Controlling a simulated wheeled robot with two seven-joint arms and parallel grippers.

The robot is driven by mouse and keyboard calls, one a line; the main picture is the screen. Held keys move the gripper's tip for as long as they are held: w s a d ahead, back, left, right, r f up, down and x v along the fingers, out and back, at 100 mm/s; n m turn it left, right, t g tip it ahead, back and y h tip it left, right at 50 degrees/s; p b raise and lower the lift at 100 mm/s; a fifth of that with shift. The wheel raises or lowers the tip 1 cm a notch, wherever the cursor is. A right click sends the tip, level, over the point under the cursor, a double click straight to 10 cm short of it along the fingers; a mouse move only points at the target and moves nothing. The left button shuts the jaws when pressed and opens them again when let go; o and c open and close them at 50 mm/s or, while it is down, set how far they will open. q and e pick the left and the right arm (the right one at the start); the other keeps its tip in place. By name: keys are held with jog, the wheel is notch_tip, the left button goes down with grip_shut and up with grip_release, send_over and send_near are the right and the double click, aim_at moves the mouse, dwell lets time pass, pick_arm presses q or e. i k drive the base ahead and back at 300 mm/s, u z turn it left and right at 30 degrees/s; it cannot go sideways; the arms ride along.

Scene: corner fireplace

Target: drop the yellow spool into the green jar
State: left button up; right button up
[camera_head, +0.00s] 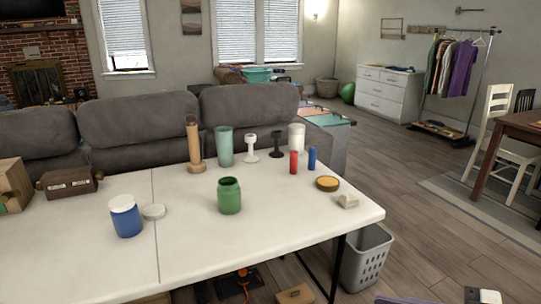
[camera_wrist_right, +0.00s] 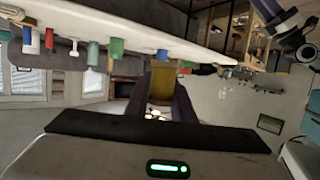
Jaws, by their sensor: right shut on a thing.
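The green jar (camera_head: 229,197) stands upright with an open top near the middle of the white table; it also shows in the right wrist view (camera_wrist_right: 117,47), where the scene appears upside down. My right gripper (camera_wrist_right: 165,80) is shut on the yellow spool (camera_wrist_right: 163,86), which looks dull yellow-brown between the dark fingers. The spool is clear of the table and apart from the jar. Part of the spool is hidden by the fingers. The right gripper's jaws and spool do not show in the head view.
On the white table (camera_head: 190,245), a blue jar (camera_head: 125,217) and white lid (camera_head: 154,212) are left of the green jar. A teal cup (camera_head: 225,146) and wooden cylinder (camera_head: 194,145) stand behind.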

aim_at(232, 211)
jog(key=u, duration=0.3)
jog(key=i, duration=1.15)
jog(key=u, duration=0.85)
